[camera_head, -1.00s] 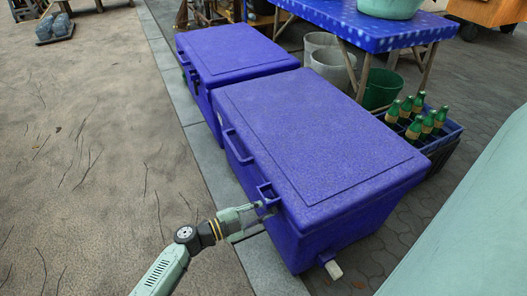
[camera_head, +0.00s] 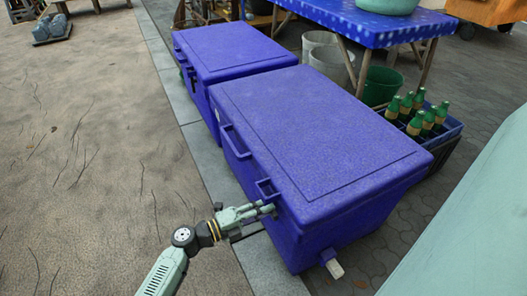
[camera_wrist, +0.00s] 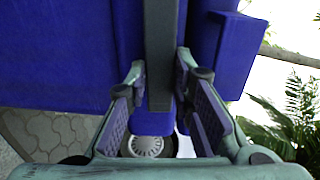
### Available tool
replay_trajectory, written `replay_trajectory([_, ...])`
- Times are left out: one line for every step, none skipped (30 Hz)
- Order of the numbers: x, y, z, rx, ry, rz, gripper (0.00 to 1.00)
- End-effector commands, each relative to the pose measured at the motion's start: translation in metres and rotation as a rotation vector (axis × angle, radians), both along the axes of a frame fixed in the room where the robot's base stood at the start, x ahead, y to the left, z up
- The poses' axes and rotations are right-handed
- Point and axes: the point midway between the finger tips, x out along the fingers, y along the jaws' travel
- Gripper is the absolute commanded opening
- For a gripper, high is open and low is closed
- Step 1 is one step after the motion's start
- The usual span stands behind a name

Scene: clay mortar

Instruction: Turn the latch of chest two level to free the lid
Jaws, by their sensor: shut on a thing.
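The near blue chest (camera_head: 315,140) stands on the paving with its lid down. My gripper (camera_head: 271,209) is at its left-facing side, near the front corner, just below a blue loop handle (camera_head: 268,190). In the wrist view, my gripper (camera_wrist: 160,68) is shut on a dark grey bar (camera_wrist: 160,50), which runs between the two ridged finger pads; I take it as the latch. Its lower end is close to a blue piece (camera_wrist: 153,123). In the head view my fingers hide the latch, so its tilt is unclear. No chest number is readable.
A second blue chest (camera_head: 235,50) stands just behind. A blue table (camera_head: 370,22), buckets (camera_head: 328,65) and a crate of green bottles (camera_head: 448,128) are to the right. A pale green surface (camera_head: 480,230) fills the lower right.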

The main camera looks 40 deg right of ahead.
Motion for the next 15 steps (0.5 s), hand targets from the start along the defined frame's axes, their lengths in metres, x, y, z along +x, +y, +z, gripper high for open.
replay_trajectory([-0.0002,0.0002,-0.0007,-0.003,-0.012,-0.001,0.00])
replay_trajectory([-0.0002,0.0001,-0.0008,-0.004,-0.017,-0.001,0.00])
replay_trajectory([-0.0003,0.0002,-0.0008,-0.005,-0.022,-0.001,0.00])
replay_trajectory([-0.0003,0.0002,-0.0008,-0.006,-0.025,-0.001,0.00])
replay_trajectory([-0.0003,0.0002,-0.0008,-0.007,-0.028,-0.001,0.00])
replay_trajectory([-0.0003,0.0002,-0.0008,-0.008,-0.032,-0.001,0.00])
replay_trajectory([-0.0003,0.0002,-0.0008,-0.008,-0.033,-0.001,0.00])
replay_trajectory([-0.0003,0.0002,-0.0008,-0.007,-0.035,-0.001,0.00])
replay_trajectory([-0.0003,0.0002,-0.0008,-0.008,-0.036,-0.001,0.00])
replay_trajectory([-0.0003,0.0002,-0.0008,-0.008,-0.037,-0.001,0.00])
replay_trajectory([-0.0003,0.0002,-0.0008,-0.008,-0.037,-0.001,0.00])
replay_trajectory([-0.0003,0.0003,-0.0008,-0.008,-0.037,-0.001,0.00])
replay_trajectory([-0.0003,0.0002,-0.0008,-0.008,-0.037,-0.001,0.00])
replay_trajectory([-0.0002,0.0002,-0.0008,-0.008,-0.037,-0.001,0.00])
replay_trajectory([-0.0002,0.0002,-0.0008,-0.008,-0.037,-0.001,0.00])
